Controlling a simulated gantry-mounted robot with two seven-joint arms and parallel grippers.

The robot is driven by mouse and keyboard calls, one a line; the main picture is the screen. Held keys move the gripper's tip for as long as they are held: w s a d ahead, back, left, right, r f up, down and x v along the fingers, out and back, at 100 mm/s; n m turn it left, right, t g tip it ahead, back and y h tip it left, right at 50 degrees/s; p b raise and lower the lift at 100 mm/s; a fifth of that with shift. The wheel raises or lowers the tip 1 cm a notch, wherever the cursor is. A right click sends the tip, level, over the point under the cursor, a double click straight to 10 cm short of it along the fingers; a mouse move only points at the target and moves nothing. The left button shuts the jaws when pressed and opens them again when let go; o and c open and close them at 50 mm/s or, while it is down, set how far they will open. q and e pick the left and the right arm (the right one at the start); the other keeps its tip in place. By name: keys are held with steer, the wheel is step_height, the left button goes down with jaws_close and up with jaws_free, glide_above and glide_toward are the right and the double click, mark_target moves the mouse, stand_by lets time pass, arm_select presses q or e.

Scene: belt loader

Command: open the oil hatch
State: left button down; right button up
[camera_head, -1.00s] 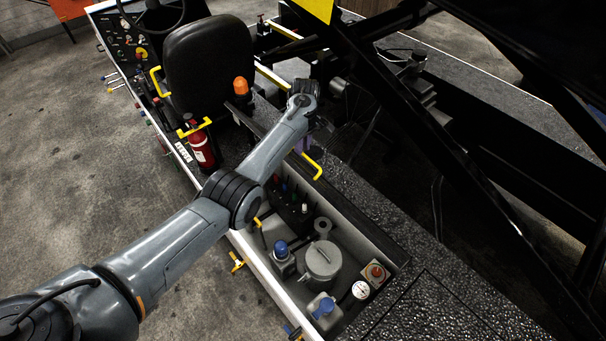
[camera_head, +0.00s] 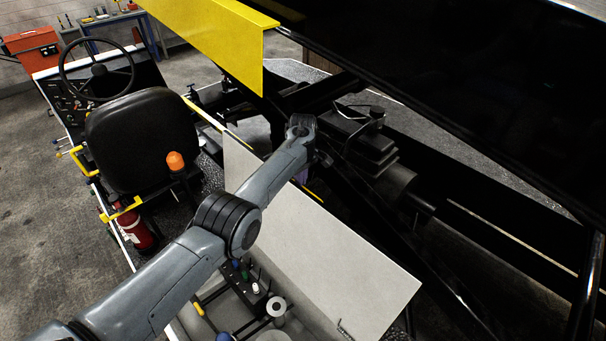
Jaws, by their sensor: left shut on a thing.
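The oil hatch lid (camera_head: 345,262) stands raised, its pale grey inner face toward me. The compartment beneath it is open, and part of its inside shows at the bottom of the view. A yellow handle (camera_head: 314,193) shows at the lid's upper edge. My left arm reaches over the compartment to that edge. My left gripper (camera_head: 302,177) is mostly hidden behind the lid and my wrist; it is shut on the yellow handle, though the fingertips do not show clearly. My right gripper is out of view.
A black seat (camera_head: 142,138), an orange beacon (camera_head: 175,162) and a red fire extinguisher (camera_head: 138,230) stand left of my arm. Black conveyor framework (camera_head: 440,90) with a yellow panel (camera_head: 215,42) closes in the right and top. Caps and fittings sit inside the compartment.

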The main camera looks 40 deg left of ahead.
arm_select(q)
steer(key=shift+s+a+f, duration=0.15)
steer(key=shift+s+f, duration=0.1)
steer(key=shift+f, duration=0.4)
steer(key=shift+s+a+f, duration=0.15)
steer(key=shift+s+f, duration=0.1)
steer(key=shift+f, duration=0.35)
steer(key=shift+g, duration=0.3)
steer(key=c, duration=1.2)
jaws_free()
steer(key=shift+s, duration=0.1)
steer(key=shift+o, duration=0.2)
steer(key=shift+r, duration=0.15)
step_height(320, 180, up, 13)
steer(key=w+b, duration=0.1)
steer(key=b, duration=0.1)
steer(key=shift+w+d, duration=0.35)
